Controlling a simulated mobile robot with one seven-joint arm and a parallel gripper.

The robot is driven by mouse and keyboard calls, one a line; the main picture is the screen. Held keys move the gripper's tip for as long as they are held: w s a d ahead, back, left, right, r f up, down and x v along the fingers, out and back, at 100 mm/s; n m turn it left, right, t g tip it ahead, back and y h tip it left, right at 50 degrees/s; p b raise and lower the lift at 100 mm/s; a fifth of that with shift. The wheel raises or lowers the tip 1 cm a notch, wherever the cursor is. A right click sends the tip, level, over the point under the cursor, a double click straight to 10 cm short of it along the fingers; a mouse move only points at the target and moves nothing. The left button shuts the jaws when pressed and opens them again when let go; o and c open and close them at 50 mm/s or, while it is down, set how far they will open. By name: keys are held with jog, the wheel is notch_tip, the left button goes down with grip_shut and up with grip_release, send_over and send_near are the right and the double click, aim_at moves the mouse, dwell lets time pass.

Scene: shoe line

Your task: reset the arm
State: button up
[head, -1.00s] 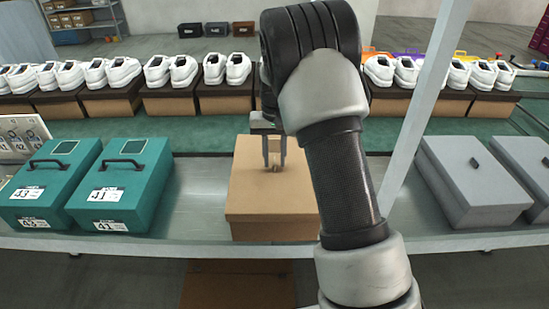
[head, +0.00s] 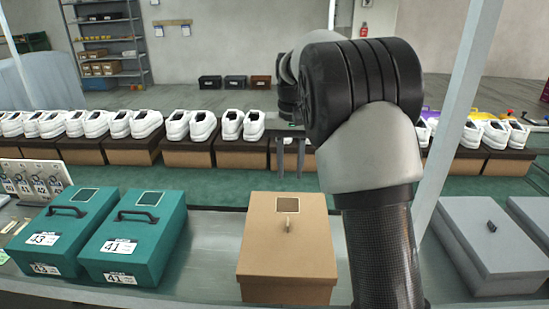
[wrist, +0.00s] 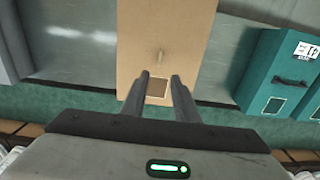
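My gripper (head: 290,160) hangs above and behind the tan cardboard box in the head view, near the row of white shoes. Its two fingers stand apart with nothing between them. In the wrist view, the gripper (wrist: 160,82) points toward the tan box (wrist: 175,35). The tan box (head: 287,240) sits closed on the grey shelf, with a small knob and a dark square on its lid. The fingers are clear of the knob.
Two teal boxes (head: 133,240) labelled 43 and 41 stand left of the tan box. Grey boxes (head: 490,240) stand at the right. A slanted grey post (head: 455,130) rises right of my arm. White shoes (head: 140,124) line a row of boxes behind the green belt (head: 215,184).

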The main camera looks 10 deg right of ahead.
jog(key=s+r+t+p, duration=0.3)
jog(key=s+r+p, duration=0.2)
jog(key=s+r, duration=0.95)
jog(key=s+n+t+p, duration=0.2)
jog(key=s+p, duration=0.2)
jog(key=s, duration=1.2)
jog(key=shift+s, duration=0.35)
